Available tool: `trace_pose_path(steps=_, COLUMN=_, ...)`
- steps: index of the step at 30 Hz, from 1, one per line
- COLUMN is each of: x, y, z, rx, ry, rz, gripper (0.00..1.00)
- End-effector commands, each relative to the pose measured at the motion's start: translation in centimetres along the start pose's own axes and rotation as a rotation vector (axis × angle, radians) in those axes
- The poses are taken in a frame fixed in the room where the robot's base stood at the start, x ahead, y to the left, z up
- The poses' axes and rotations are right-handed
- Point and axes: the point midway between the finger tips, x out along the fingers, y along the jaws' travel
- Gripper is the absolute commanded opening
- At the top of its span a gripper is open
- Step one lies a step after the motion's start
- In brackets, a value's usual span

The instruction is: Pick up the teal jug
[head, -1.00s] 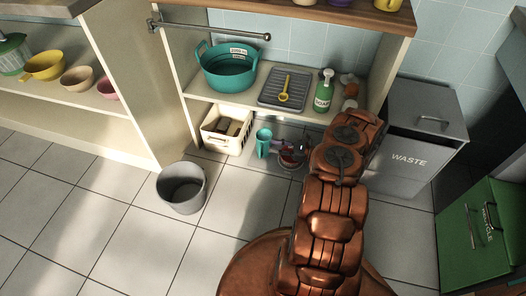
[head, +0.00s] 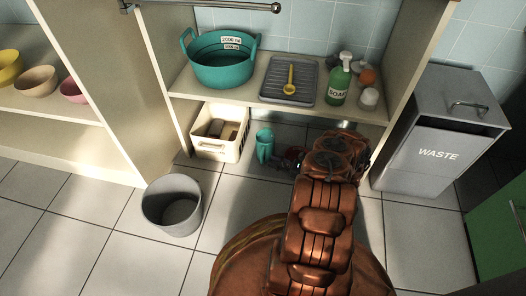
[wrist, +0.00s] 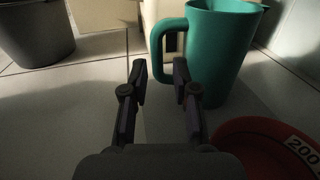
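The teal jug (head: 264,147) stands upright on the floor under the shelf, right of the cream crate. In the wrist view the jug (wrist: 222,52) is large at the upper right, its handle (wrist: 158,48) on its left side. My gripper (wrist: 159,72) is open and empty, its two fingertips apart just in front of the handle. The handle lies in line with the gap between them. I cannot tell whether a finger touches it. In the head view my arm hides most of my gripper, which is right of the jug.
A red round thing (wrist: 258,143) with a label lies on the floor close to my gripper's right. The cream crate (head: 219,132) is left of the jug. A grey bucket (head: 172,205) stands in front. The shelf (head: 215,102) above holds a teal tub (head: 219,66).

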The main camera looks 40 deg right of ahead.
Motion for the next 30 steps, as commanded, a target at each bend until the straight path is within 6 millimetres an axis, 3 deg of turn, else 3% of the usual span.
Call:
trace_pose_path(steps=11, x=2.2, y=0.1, z=-0.1, rx=0.0, ry=0.002, rz=0.0, gripper=0.28)
trace_pose_path(steps=21, x=5.8, y=0.4, z=0.2, rx=0.001, ry=0.001, rz=0.002, gripper=0.28)
trace_pose_path(steps=29, x=6.1, y=0.4, z=0.4, rx=0.0, ry=0.003, rz=0.001, gripper=0.28)
trace_pose_path(steps=30, x=6.1, y=0.4, z=0.4, rx=0.001, ry=0.003, rz=0.001, gripper=0.24)
